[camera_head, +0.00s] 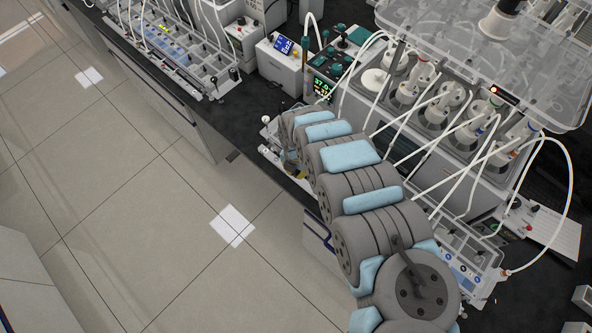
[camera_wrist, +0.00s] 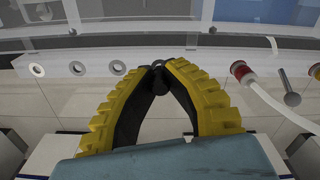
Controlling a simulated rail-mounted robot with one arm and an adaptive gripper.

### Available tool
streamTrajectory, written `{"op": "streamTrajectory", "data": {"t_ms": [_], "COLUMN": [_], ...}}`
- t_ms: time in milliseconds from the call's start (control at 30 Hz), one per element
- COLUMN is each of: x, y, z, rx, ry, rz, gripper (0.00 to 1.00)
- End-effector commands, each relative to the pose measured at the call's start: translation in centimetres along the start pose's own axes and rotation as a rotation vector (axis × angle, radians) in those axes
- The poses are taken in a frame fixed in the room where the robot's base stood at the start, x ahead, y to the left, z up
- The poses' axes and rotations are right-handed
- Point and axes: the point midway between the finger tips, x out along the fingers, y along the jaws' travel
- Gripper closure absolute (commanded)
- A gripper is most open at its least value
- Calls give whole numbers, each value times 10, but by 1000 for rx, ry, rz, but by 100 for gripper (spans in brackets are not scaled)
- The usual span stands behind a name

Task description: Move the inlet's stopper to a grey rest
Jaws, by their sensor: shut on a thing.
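In the wrist view, my gripper (camera_wrist: 161,70) has yellow ribbed fingers with black inner pads, and their tips are closed together on a small dark stopper (camera_wrist: 158,84). The stopper's black body shows between the tips, with a ring-like top; the fingers hide part of it. The tips are in front of a pale bar (camera_wrist: 138,64). Several round pale-rimmed holes, one of them this ring (camera_wrist: 118,67), line the bar left of my gripper. I cannot tell which of these is a grey rest. In the head view, my own arm mostly hides the gripper.
In the head view, bottles with several looping tubes stand right of my arm, near a green-topped device (camera_head: 328,82). The tiled floor (camera_head: 130,180) is clear at left.

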Motion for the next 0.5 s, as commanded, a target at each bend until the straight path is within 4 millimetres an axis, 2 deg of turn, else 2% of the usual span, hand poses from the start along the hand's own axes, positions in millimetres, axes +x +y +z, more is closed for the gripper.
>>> {"op": "streamTrajectory", "data": {"t_ms": [500], "x": [5], "y": [0], "z": [0], "rx": [0], "ry": [0], "rz": [0], "gripper": [100]}}
